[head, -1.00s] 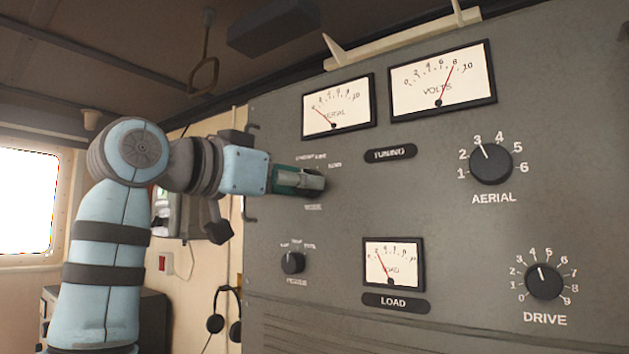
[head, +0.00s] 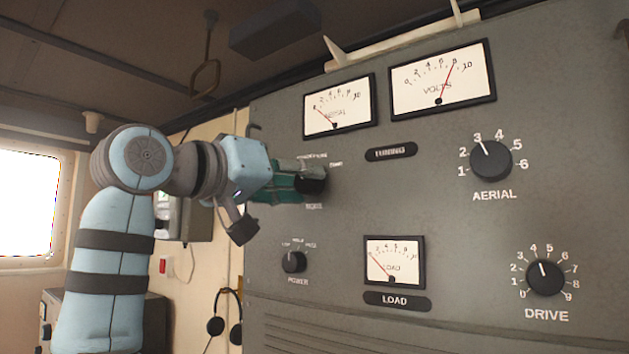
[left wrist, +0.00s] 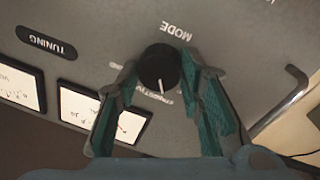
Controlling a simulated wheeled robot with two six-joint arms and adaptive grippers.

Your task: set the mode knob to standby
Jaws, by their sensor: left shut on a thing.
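The mode knob (left wrist: 157,68) is round and black, on the grey panel, with MODE printed by it upside down in the left wrist view. Its white pointer line points down in that view, toward small lettering partly too blurred to read. In the head view the knob (head: 313,186) is partly hidden by my fingers. My left gripper (head: 308,178) is shut on it, one green-padded finger on each side; both fingers also show in the left wrist view (left wrist: 160,65). My right gripper is not in view.
The grey panel (head: 460,240) also has a power knob (head: 293,262) below, an aerial knob (head: 490,160) and a drive knob (head: 544,278) at right, and several meters. A bent handle (left wrist: 290,95) sticks out beside the gripper. A headset (head: 226,314) hangs at lower left.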

